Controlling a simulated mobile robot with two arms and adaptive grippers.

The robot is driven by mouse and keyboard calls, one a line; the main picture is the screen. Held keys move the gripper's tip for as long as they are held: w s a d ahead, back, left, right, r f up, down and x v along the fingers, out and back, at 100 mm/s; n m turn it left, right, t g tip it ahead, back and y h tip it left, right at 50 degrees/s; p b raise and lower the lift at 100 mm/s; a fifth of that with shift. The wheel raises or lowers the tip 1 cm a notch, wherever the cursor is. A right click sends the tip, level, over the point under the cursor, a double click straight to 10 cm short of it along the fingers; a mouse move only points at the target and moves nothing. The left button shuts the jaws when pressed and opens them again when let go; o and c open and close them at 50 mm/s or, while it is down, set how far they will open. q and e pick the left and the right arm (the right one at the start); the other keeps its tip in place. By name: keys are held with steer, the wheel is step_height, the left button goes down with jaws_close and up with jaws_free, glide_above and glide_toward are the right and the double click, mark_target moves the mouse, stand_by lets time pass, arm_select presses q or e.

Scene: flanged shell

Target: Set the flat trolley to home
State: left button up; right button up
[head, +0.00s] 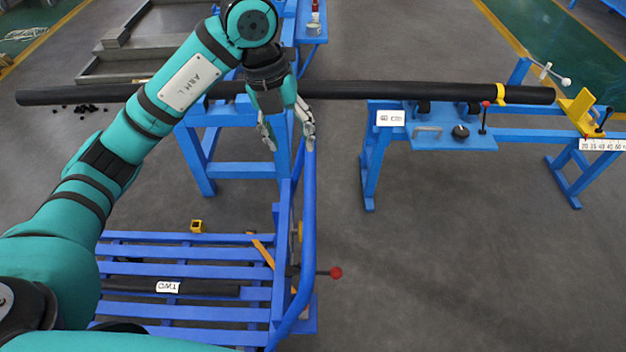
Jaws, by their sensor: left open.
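A low blue slatted platform, which looks like the flat trolley (190,252), stands at the lower left. A blue tubular bar (308,225) rises along its right side, with a red-knobbed lever (335,272) beside it. My left gripper (289,142) points down near the bar's far end, fingers apart, with nothing between them that I can make out. One fingertip overlaps the bar's end in the picture; I cannot tell whether they touch. My right gripper is out of view. No mark reading "home" is legible.
A long black pipe (400,93) crosses behind my gripper on blue stands. A card marked TWO (167,287) lies on the platform. The grey floor at lower right is clear.

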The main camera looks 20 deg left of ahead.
mark_target(308, 194)
arm_select(q)
steer(key=d+f+p, duration=0.1)
steer(key=f, duration=0.4)
steer(key=d+f+p, duration=0.1)
steer(key=f, duration=0.4)
steer(key=d+f+p, duration=0.1)
steer(key=f, duration=0.4)
steer(key=shift+s+d, duration=0.1)
steer(key=shift+s, duration=0.05)
steer(key=shift+f, duration=0.55)
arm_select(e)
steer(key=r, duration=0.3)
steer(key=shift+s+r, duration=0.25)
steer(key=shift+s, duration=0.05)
arm_select(q)
steer(key=shift+c, duration=0.2)
jaws_close()
